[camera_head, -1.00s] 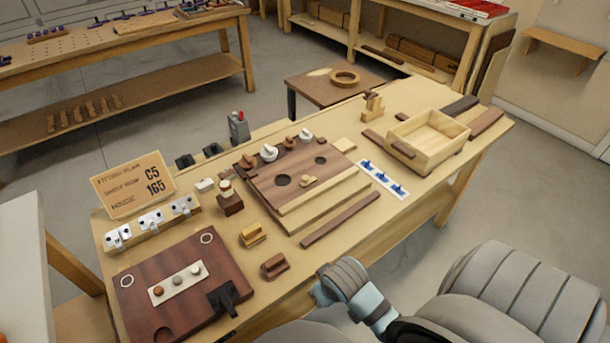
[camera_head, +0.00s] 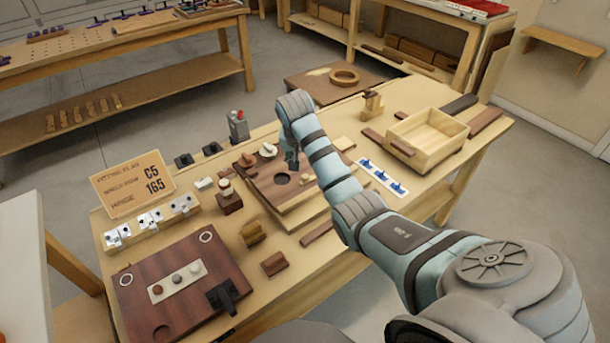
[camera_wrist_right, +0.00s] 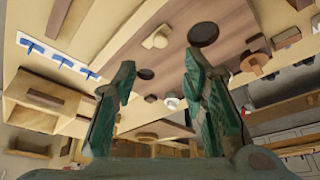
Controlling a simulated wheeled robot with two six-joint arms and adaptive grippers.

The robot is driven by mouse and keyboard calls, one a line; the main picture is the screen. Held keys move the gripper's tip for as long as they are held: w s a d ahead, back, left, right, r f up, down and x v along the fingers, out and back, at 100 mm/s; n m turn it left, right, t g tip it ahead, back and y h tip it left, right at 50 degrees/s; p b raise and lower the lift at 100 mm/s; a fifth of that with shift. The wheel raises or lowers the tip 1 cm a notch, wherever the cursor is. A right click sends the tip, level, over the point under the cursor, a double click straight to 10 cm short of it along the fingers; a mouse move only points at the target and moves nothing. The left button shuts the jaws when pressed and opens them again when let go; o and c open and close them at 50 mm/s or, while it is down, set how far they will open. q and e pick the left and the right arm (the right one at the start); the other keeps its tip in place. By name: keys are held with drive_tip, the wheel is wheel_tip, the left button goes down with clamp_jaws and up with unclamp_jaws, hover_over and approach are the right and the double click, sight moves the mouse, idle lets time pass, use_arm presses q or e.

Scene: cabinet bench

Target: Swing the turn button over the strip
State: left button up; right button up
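The dark brown board (camera_head: 262,186) lies in the middle of the bench, with a light wooden strip (camera_head: 296,214) along its near edge. My right arm covers part of both in the head view. My right gripper (camera_head: 291,158) is over the board. In the wrist view its two green fingers (camera_wrist_right: 158,72) are spread, with nothing between them. My left gripper is not in view.
Round knobs (camera_head: 268,151) stand along the board's far edge. A white strip with blue hooks (camera_head: 382,178) and an open wooden box (camera_head: 428,136) lie to the right. Small wooden blocks (camera_head: 274,263) and a dark panel (camera_head: 178,283) are at the left.

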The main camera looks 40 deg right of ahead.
sight(305, 176)
drive_tip(key=b+x, duration=0.2)
drive_tip(key=x, duration=0.8)
drive_tip(key=shift+f+b, duration=0.2)
drive_tip(key=shift+b, duration=0.15)
drive_tip(key=shift+r, duration=0.1)
clamp_jaws()
